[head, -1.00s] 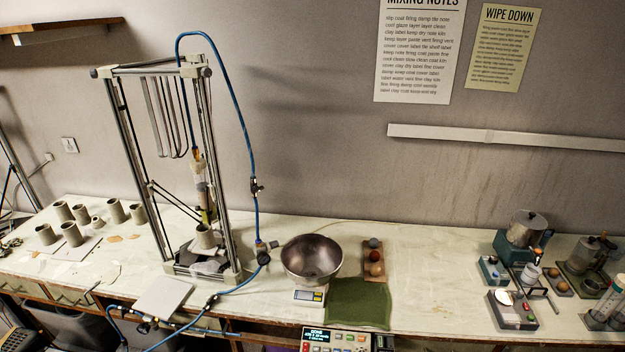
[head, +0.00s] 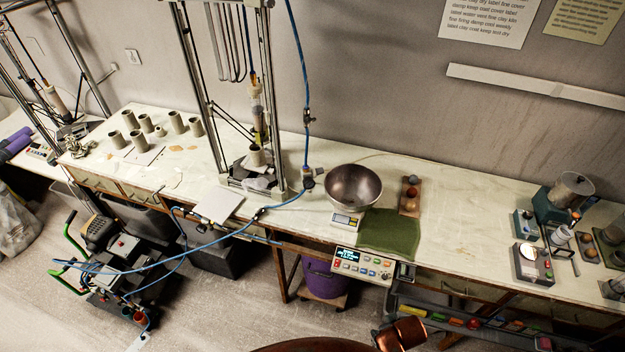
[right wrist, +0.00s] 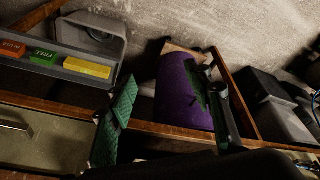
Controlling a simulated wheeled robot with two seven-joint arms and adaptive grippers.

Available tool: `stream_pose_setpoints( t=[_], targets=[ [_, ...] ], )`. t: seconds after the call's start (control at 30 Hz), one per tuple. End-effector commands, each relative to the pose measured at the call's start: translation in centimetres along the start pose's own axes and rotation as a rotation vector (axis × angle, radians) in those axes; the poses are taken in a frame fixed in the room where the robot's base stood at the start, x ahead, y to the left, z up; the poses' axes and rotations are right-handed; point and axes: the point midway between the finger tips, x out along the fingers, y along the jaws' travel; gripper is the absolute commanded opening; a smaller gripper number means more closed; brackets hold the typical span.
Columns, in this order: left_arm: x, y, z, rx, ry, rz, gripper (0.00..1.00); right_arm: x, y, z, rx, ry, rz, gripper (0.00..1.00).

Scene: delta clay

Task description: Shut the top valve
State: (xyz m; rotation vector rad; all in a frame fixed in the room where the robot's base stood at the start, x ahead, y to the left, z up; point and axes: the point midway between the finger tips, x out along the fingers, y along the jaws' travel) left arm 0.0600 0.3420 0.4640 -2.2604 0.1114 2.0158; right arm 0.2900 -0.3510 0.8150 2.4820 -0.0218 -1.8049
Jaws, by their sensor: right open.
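A blue hose runs down from the top of the tall frame (head: 190,90) to the bench. A small dark valve (head: 306,119) sits on its hanging stretch, the highest one I see. Another fitting with a dark knob (head: 309,182) stands at the bench. Handle positions are too small to tell. In the right wrist view my right gripper (right wrist: 168,80) is open and empty, with green-padded fingers, far from the hose. My left gripper is not in view.
A metal bowl (head: 353,187) on a scale, a green cloth (head: 390,235) and a control box (head: 363,264) stand near the hose. Clay cups (head: 130,120) are at the left. A purple bin (head: 322,278) is below the bench and shows between the fingers in the right wrist view (right wrist: 180,95).

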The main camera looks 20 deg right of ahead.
Motion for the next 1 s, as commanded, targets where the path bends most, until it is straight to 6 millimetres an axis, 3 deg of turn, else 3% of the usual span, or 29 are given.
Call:
stream_pose_setpoints(
  t=[0.03, 0.17, 0.3, 0.4, 0.57, 0.77, 0.87, 1.0],
  targets=[
    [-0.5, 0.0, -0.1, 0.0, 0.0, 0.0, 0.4, -2.0, 0.2, -0.8, 0.001, 0.013, 0.002, 0.46],
    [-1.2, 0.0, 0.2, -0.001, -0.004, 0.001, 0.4, -6.1, 0.5, -2.7, 0.001, 0.043, 0.005, 0.46],
    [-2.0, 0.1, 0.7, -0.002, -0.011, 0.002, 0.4, -10.5, 0.8, -6.5, -0.007, 0.115, 0.004, 0.46],
    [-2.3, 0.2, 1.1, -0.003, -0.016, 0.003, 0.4, -12.3, 0.7, -10.5, -0.021, 0.196, -0.005, 0.46],
    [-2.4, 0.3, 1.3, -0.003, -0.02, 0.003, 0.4, -13.6, 0.3, -16.9, -0.044, 0.324, -0.022, 0.46],
    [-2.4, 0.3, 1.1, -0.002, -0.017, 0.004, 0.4, -15.3, -0.6, -25.9, -0.075, 0.503, -0.05, 0.46],
    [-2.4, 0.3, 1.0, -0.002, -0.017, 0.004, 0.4, -17.1, -1.2, -31.8, -0.093, 0.619, -0.07, 0.46],
    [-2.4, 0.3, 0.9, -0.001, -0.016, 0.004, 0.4, -22.2, -2.4, -42.3, -0.123, 0.84, -0.107, 0.46]
  ],
)
